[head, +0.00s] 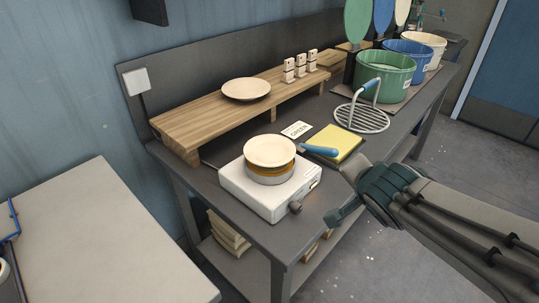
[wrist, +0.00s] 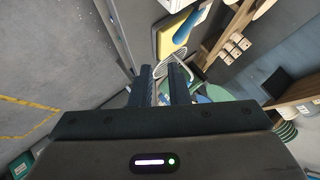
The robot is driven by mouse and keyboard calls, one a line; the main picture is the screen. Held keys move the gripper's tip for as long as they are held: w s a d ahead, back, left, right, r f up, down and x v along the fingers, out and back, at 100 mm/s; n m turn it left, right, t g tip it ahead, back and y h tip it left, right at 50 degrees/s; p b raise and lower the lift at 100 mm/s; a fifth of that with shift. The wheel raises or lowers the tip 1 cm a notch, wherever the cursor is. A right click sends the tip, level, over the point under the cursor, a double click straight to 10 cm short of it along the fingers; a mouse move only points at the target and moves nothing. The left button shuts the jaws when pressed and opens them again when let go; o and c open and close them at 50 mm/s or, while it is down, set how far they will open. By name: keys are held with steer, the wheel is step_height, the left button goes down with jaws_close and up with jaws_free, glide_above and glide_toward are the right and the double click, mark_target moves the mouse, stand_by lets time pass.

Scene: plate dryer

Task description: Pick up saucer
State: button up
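A cream saucer (head: 269,150) lies on top of a round pan (head: 269,175) with a blue handle, on a white portable stove (head: 250,196). A second, similar cream saucer (head: 246,88) lies on the raised wooden shelf at the back of the bench. I cannot tell which one the task means. My gripper (head: 340,195) is to the right of the stove, apart from both saucers. In the wrist view, the two fingers of my gripper (wrist: 162,85) stand apart with nothing between them.
A yellow pad (head: 336,143) and a card (head: 296,130) lie right of the pan. A wire rack (head: 362,117) with a blue handle stands farther right, near the green (head: 386,75) and blue (head: 408,60) tubs. A pale table (head: 90,240) is at lower left.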

steer(key=w+a+m+t+y, duration=0.1)
steer(key=a+y, duration=0.1)
steer(key=a, duration=0.2)
steer(key=m+y+b, duration=0.2)
steer(key=y, duration=0.2)
glide_toward(282, 164)
steer(key=shift+p+x, duration=1.2)
steer(key=shift+x, duration=1.9)
steer(key=b+x, duration=0.1)
steer(key=x, duration=0.3)
steer(key=shift+f, duration=0.15)
steer(key=shift+w, duration=0.1)
jaws_close()
